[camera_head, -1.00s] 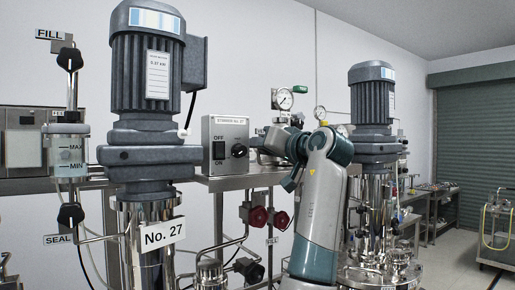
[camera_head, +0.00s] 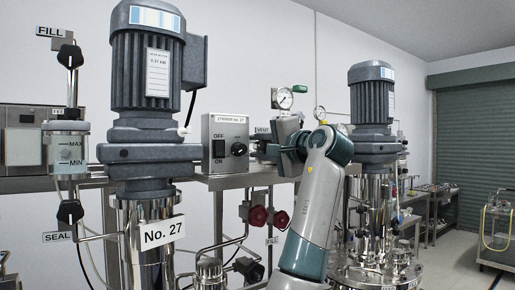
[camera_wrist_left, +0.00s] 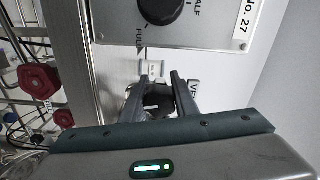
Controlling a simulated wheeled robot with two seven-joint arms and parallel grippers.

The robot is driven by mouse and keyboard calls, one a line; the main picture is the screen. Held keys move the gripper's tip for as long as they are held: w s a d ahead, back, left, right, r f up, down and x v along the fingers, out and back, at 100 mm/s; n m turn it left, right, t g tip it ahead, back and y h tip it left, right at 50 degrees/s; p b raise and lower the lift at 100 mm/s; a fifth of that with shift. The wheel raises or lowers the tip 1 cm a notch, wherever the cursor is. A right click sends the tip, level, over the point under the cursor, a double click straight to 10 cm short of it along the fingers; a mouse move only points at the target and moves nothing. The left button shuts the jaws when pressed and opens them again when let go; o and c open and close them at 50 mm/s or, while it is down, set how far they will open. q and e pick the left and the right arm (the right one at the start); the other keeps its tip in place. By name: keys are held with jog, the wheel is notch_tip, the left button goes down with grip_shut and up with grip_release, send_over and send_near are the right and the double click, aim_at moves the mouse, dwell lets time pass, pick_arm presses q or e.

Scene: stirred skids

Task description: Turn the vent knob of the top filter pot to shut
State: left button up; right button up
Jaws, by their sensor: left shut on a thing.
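My left gripper (camera_head: 262,149) is in front of the pipework just right of the switch box, below the VENT label (camera_head: 263,130). In the left wrist view its two fingers (camera_wrist_left: 160,95) stand on either side of a dark knob, the vent knob (camera_wrist_left: 157,101), and are shut on it. Part of the VENT label (camera_wrist_left: 194,90) shows beside the right finger. In the head view the gripper and wrist cover the knob and most of the filter pot. I cannot read the knob's pointer position. My right gripper is out of view.
The switch box (camera_head: 225,143) is close on the left of the gripper. Red valve handwheels (camera_head: 258,216) are below. Stirrer motors stand left (camera_head: 147,60) and right (camera_head: 371,95).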

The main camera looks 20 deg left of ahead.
pick_arm(q)
jog(key=shift+m, duration=1.3)
jog(key=o, duration=1.1)
jog(key=shift+d, duration=0.1)
